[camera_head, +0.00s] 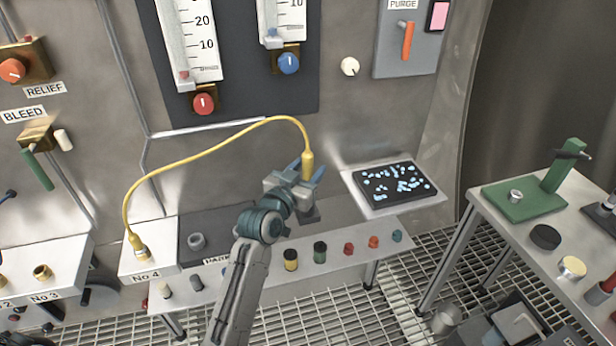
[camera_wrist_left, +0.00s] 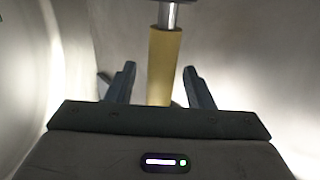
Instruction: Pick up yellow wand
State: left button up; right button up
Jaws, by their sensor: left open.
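The yellow wand (camera_head: 308,161) hangs upright at the end of a yellow cable, in front of the steel wall. The cable (camera_head: 190,158) arches up from the box marked No 4. My left gripper (camera_head: 306,173) is open around the lower part of the wand. In the left wrist view the wand (camera_wrist_left: 165,60) stands between the two spread fingers (camera_wrist_left: 160,75), with a visible gap on each side. A metal section shows at the top of the wand there. My right gripper is not in view.
A low bench (camera_head: 265,276) below holds several small caps and plugs. A dark panel with light-blue marks (camera_head: 392,187) sits to the right on a white shelf. A side table (camera_head: 505,240) with a green stand (camera_head: 530,195) is at the far right. Gauges (camera_head: 192,40) are on the wall above.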

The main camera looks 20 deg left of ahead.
pick_arm(q)
jog(key=shift+w, duration=0.2)
grip_shut()
